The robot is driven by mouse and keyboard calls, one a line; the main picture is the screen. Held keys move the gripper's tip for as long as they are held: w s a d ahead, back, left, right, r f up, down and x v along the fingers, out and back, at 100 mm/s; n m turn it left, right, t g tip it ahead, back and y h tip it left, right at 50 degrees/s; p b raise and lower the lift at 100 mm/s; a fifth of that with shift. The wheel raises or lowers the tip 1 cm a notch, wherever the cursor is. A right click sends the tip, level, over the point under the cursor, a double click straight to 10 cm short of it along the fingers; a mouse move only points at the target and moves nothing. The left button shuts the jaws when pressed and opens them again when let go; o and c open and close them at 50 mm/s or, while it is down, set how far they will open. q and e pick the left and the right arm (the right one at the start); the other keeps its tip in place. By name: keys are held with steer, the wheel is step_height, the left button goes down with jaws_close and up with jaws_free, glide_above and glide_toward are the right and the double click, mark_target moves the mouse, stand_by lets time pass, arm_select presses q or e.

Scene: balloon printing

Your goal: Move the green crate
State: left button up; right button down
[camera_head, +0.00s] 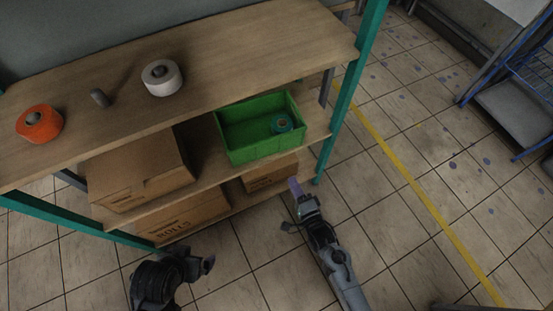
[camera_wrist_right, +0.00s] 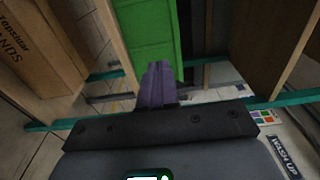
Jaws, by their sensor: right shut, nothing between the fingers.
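The green crate (camera_head: 253,154) stands on the middle shelf at its right end, with a teal roll (camera_head: 281,123) inside. In the right wrist view the crate's green wall (camera_wrist_right: 147,28) rises just beyond the fingertips. My right gripper (camera_head: 295,186) is shut and empty, with its purple fingers together, in front of and below the crate's front right part. Its shut fingers also show in the right wrist view (camera_wrist_right: 158,82). My left gripper (camera_head: 207,262) is low in front of the shelf, left of the right arm; its fingers are too unclear to read.
Cardboard boxes stand left of the crate (camera_head: 138,168) and on the shelf below (camera_head: 270,176). A teal post (camera_head: 347,97) stands right of the crate.

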steer(key=b, duration=0.6)
glide_toward(274, 144)
steer(key=x, duration=0.7)
arm_select(q)
step_height(274, 144, down, 7)
steer(key=shift+f, duration=0.1)
